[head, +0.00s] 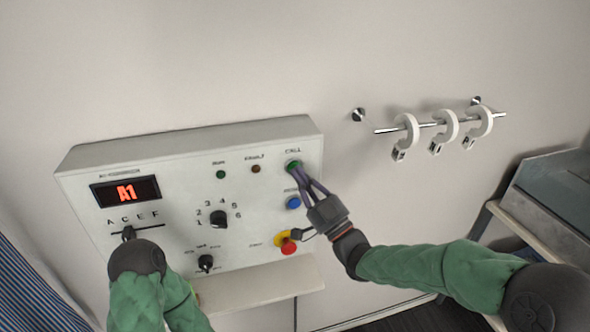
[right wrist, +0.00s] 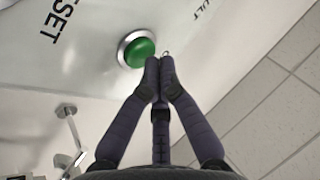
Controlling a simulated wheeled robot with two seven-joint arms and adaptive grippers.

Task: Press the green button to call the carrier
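The green button (head: 294,165) sits under the CALL label at the upper right of the white control box (head: 200,135). In the right wrist view the green button (right wrist: 139,52) is a domed cap in a silver ring. My right gripper (head: 301,174) has its fingertips at the button's lower right edge in the head view. In the right wrist view its fingers (right wrist: 160,66) are closed together with nothing between them, just beside the cap; whether they touch it I cannot tell. My left gripper is hidden behind my left arm, at the box's lower left.
Below the green button are a blue button (head: 293,202) and a red emergency stop (head: 288,247) on yellow. A selector knob (head: 219,219), a slider (head: 129,233) and a display (head: 125,192) reading A1 are on the box. A rail (head: 385,130) with white hooks is at right.

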